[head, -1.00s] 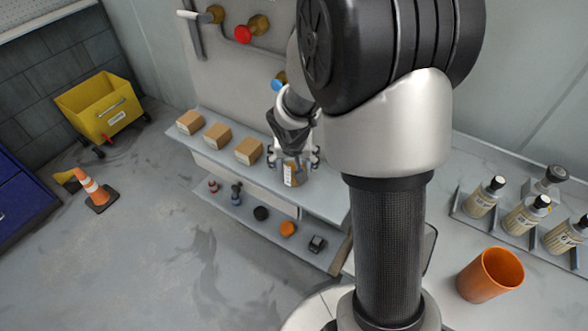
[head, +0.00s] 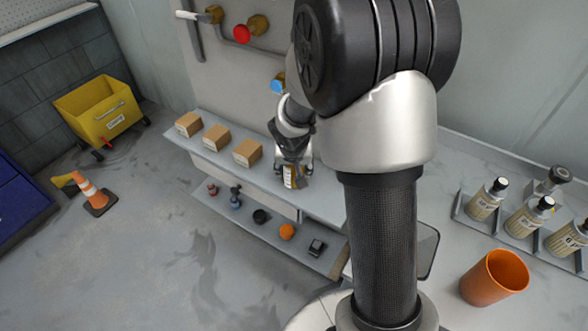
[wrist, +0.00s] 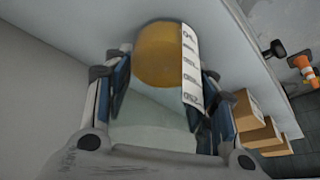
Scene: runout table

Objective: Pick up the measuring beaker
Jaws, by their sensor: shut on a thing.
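The measuring beaker (wrist: 158,58) is a clear vessel with amber contents at its far end and a white strip of dark marks down one side. In the wrist view, my gripper (wrist: 162,88) has a finger pressed on each side of it. I cannot tell whether the beaker touches the shelf.
Cardboard boxes (head: 217,138) stand left of my gripper on the upper shelf (head: 225,158). Small items, including an orange one (head: 287,231), lie on the lower shelf. An orange cup (head: 494,278) and several bottles (head: 487,200) stand at the right. Valves are on the wall behind.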

